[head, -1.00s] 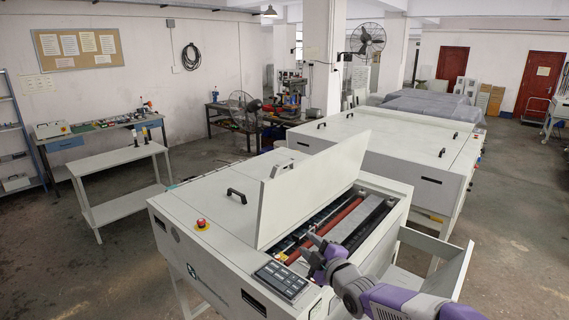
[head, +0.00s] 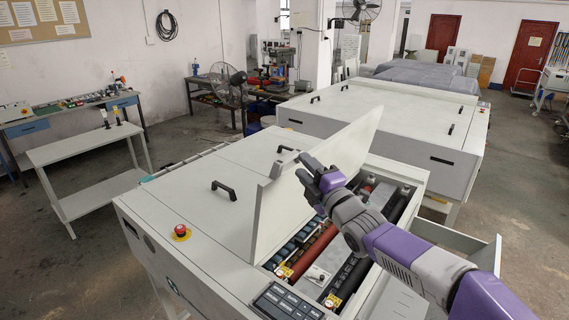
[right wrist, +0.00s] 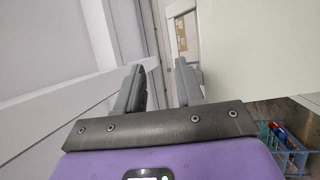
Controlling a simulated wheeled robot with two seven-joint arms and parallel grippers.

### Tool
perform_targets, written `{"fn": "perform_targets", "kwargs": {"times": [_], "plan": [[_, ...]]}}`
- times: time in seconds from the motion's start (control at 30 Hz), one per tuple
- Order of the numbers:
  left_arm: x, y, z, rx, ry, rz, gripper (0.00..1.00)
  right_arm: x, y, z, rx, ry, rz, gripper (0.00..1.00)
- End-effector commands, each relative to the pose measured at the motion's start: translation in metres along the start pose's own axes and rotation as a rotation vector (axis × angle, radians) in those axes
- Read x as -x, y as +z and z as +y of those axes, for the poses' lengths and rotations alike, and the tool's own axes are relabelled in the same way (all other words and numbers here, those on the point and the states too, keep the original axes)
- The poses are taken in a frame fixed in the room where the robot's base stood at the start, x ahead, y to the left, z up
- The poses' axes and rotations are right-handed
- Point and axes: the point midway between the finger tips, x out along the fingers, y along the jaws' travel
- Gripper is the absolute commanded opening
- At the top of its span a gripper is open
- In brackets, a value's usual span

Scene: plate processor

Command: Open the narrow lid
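The narrow lid (head: 333,160) of the near white machine is raised and stands tilted over an uncovered bay of rollers (head: 345,228). A black handle (head: 287,150) shows just beyond the lid's upper edge. My right gripper (head: 308,178) is in front of the lid's inner face, near its upper edge. In the right wrist view the two fingers (right wrist: 160,88) are apart with no object seen between them. A pale panel, probably the lid (right wrist: 262,45), lies close beside the right finger. I cannot tell whether they touch. My left gripper is out of view.
A button panel (head: 287,302) and a red emergency button (head: 181,231) sit on the near machine's top. A larger white machine (head: 385,120) stands behind it. A white side table (head: 85,155) stands at the left, with open floor around it.

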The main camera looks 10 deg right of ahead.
Motion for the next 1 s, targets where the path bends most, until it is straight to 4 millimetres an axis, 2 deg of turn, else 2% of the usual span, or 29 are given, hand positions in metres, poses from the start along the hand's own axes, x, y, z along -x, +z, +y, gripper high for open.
{"fn": "perform_targets", "kwargs": {"times": [0.03,0.2,0.37,0.7,1.0], "plan": [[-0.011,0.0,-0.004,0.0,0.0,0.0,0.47,0.002,0.001,-0.012,0.0,0.001,0.0,0.37],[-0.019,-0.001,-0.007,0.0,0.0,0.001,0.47,0.002,0.001,-0.021,-0.002,-0.001,0.0,0.37],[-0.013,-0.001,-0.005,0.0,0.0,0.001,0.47,-0.013,0.001,-0.019,-0.004,-0.001,0.001,0.37],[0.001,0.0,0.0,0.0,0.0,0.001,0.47,-0.061,0.001,-0.018,-0.003,-0.001,0.001,0.37],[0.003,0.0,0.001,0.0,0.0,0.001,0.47,-0.073,0.001,-0.019,-0.002,0.0,0.0,0.37]]}}
